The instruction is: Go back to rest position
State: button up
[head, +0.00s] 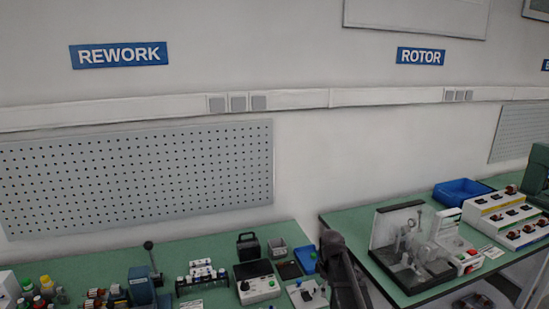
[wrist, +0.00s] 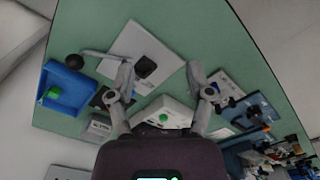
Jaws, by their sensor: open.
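My gripper (wrist: 160,76) shows in the wrist view with its two fingers spread wide and nothing between them. It is above the green rework bench (wrist: 213,45). In the head view, a dark part of my arm (head: 341,272) rises at the bottom, by the gap between the two benches. I cannot make out the fingers there.
A blue tray (wrist: 54,103) holding a green-topped item and a white plate (wrist: 134,43) lie near the fingers. In the head view, the rotor bench (head: 345,222) carries a clear-guarded fixture (head: 388,230) right of my arm. Bottles (head: 46,284) stand at left.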

jog(key=s+f+m+b, duration=0.3)
jog(key=s+m, duration=0.9)
jog(key=s, duration=0.5)
jog(key=shift+f, duration=0.4)
